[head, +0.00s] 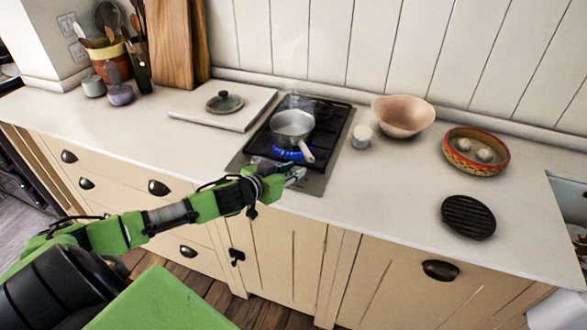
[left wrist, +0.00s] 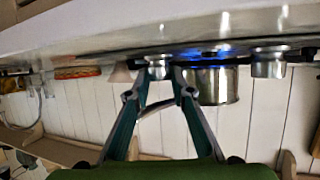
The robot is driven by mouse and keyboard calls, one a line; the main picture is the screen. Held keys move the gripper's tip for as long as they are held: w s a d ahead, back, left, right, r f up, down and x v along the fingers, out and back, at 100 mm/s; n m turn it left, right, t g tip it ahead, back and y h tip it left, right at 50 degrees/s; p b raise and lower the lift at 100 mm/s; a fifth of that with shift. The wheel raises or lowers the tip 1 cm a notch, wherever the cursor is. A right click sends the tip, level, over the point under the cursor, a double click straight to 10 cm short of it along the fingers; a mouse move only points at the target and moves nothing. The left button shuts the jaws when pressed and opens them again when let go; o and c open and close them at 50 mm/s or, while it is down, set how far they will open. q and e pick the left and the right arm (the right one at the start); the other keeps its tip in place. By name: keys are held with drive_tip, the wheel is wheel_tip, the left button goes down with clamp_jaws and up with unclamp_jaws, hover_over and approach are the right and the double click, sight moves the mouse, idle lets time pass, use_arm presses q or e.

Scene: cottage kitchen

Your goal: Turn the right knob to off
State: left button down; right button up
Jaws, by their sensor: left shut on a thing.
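The gas hob (head: 335,135) is set in the white counter, with a steel saucepan (head: 292,124) over a lit blue flame (head: 287,154). The left wrist view looks upside down and shows two metal knobs. The right knob (left wrist: 158,70), on the picture's left, sits between the fingers of my left gripper (left wrist: 159,84), which is shut on it. The other knob (left wrist: 270,64) is apart from the fingers. The flame (left wrist: 215,51) shows there too. My right gripper is not in view.
A white cup (head: 362,136), a pink bowl (head: 403,116) and a patterned dish (head: 476,151) stand right of the hob. A black round trivet (head: 468,217) lies near the front edge. The saucepan handle (head: 306,151) points towards my gripper. A board (head: 215,110) with a lid lies left.

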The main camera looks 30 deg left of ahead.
use_arm(q)
drive_tip(key=shift+w+a+r+m+g+h+p, duration=0.1)
drive_tip(key=shift+a+r+m+g+h+p, duration=0.1)
drive_tip(key=shift+m+h+p, duration=0.55)
drive_tip(key=shift+w+a+r+m+g+h+p, duration=0.15)
drive_tip(key=shift+m+h+p, duration=0.25)
drive_tip(key=shift+m+h, duration=0.65)
drive_tip(key=shift+f+m+g+h+p, duration=0.2)
drive_tip(key=shift+m+g+h+p, duration=0.25)
drive_tip(key=shift+m+h+p, duration=0.45)
drive_tip(key=shift+s+f+h, duration=0.1)
drive_tip(key=shift+h, duration=0.4)
drive_tip(key=c, duration=1.8)
unclamp_jaws()
drive_tip(key=shift+g, duration=0.3)
drive_tip(key=shift+s+a, duration=0.1)
drive_tip(key=v, duration=1)
drive_tip(key=shift+s+a, duration=0.15)
drive_tip(key=shift+s, duration=0.15)
drive_tip(key=shift+s+a+r, duration=0.25)
drive_tip(key=shift+s+r, duration=0.1)
drive_tip(key=shift+s, duration=0.05)
